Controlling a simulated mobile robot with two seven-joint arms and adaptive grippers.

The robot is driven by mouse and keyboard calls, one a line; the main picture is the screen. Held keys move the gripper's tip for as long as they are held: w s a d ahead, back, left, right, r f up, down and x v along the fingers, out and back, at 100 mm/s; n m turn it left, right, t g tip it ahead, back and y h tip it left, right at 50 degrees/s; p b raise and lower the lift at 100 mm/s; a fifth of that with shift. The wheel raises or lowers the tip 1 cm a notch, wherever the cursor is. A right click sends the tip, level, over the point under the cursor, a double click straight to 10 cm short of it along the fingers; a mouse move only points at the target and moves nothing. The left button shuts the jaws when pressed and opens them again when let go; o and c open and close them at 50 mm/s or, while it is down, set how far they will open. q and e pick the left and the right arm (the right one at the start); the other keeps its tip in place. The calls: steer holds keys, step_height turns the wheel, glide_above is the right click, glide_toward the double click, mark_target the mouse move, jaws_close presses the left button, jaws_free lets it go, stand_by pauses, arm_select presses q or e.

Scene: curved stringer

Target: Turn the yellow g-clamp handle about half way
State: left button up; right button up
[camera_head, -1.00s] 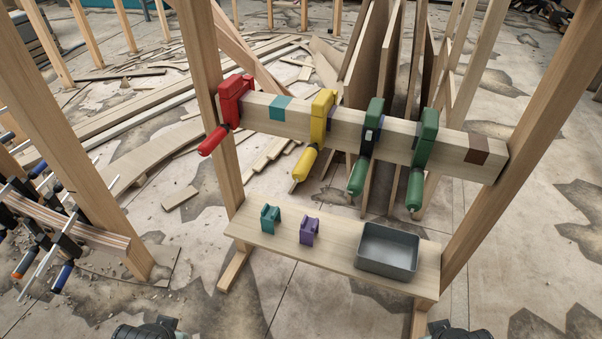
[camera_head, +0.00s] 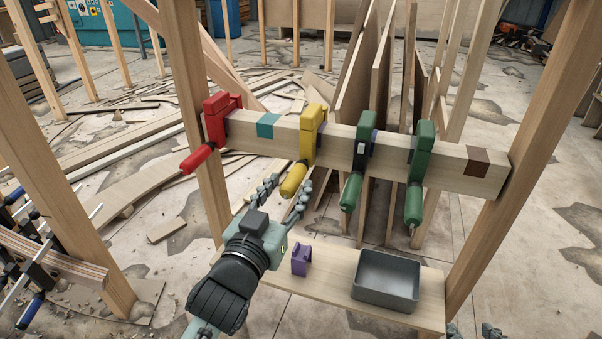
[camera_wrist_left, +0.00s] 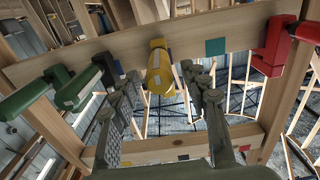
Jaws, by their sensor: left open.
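The yellow g-clamp (camera_head: 308,145) hangs on the wooden beam (camera_head: 340,148), between the red clamp and two green clamps. Its handle (camera_head: 293,181) points down and toward me. My left gripper (camera_head: 286,189) is open just below and in front of it, one finger on each side of the handle's lower end. In the left wrist view the yellow clamp (camera_wrist_left: 159,68) shows between and beyond the open fingers (camera_wrist_left: 166,88); I see no firm contact. My right gripper (camera_head: 471,331) shows only its tips at the bottom edge, apart.
A red clamp (camera_head: 222,115) and two green clamps (camera_head: 358,165), (camera_head: 420,165) flank the yellow one. Below, a shelf (camera_head: 335,268) carries a purple block (camera_head: 301,259) and a grey bin (camera_head: 386,281). Wooden posts (camera_head: 195,120) stand at both sides.

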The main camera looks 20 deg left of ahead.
mark_target(305, 160)
arm_select(q)
steer(key=w, duration=0.5)
steer(key=shift+w+d, duration=0.1)
steer(key=shift+w, duration=0.1)
steer(key=shift+f, duration=0.1)
jaws_close()
